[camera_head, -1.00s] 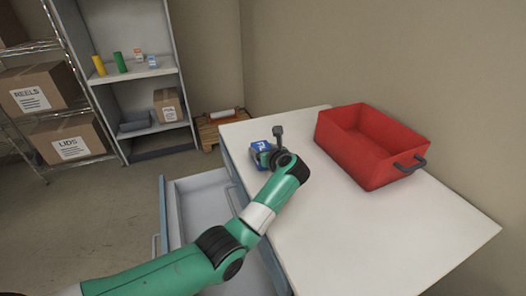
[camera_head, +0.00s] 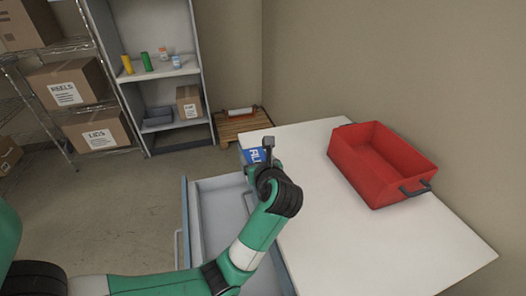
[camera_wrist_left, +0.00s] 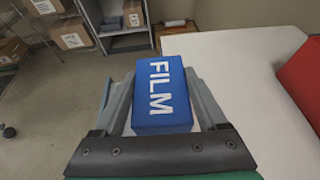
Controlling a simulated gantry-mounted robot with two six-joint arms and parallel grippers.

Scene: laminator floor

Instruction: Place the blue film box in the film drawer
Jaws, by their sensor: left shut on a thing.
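The blue film box (camera_wrist_left: 162,92), marked FILM in white letters, is held between the two fingers of my left gripper (camera_wrist_left: 163,100) in the left wrist view. In the head view the blue film box (camera_head: 256,156) shows just past my left gripper (camera_head: 262,160), at the table's left edge, partly hidden by the wrist. I cannot tell if it touches the tabletop. The film drawer (camera_head: 222,184) is pulled open on the left side of the table, below the box; its visible inside is bare, and my arm hides its near part. My right gripper is not in view.
A red bin (camera_head: 385,165) with a dark handle stands on the white tabletop (camera_head: 340,235). A grey shelf (camera_head: 172,75) with small bottles and a carton stands at the back. A wire rack holds cardboard boxes (camera_head: 100,132). The tabletop's near part is clear.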

